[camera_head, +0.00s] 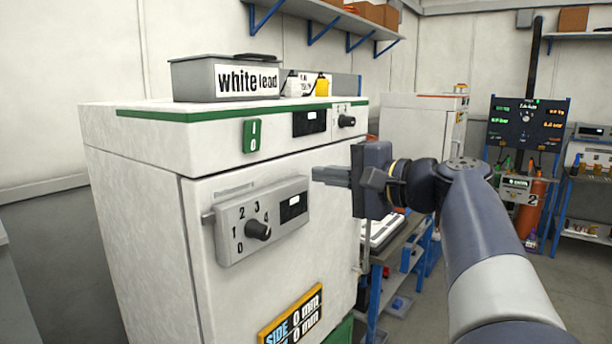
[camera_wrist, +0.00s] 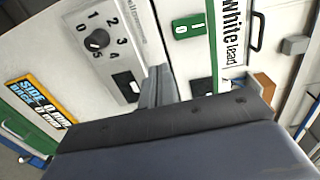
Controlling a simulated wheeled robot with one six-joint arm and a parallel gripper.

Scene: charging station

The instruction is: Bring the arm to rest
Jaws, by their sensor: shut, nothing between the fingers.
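My gripper (camera_head: 318,176) is shut and empty. In the head view it is held out to the left, in front of the white cabinet (camera_head: 130,190), to the right of the dial panel (camera_head: 262,220). The panel carries a black knob (camera_head: 258,230) with numbers around it and a small dark display. In the wrist view the gripper (camera_wrist: 160,72) points toward the cabinet front, with the knob (camera_wrist: 96,40) to its upper left. I cannot tell exactly how far the fingertips are from the cabinet. My arm reaches in from the lower right.
A grey box (camera_head: 195,78) labelled "white lead" stands on the cabinet top. A green switch (camera_head: 251,135) is on its upper front. Behind my gripper is a blue-framed bench (camera_head: 375,290). A second white cabinet (camera_head: 425,118) stands farther back. Open floor (camera_head: 570,290) shows at right.

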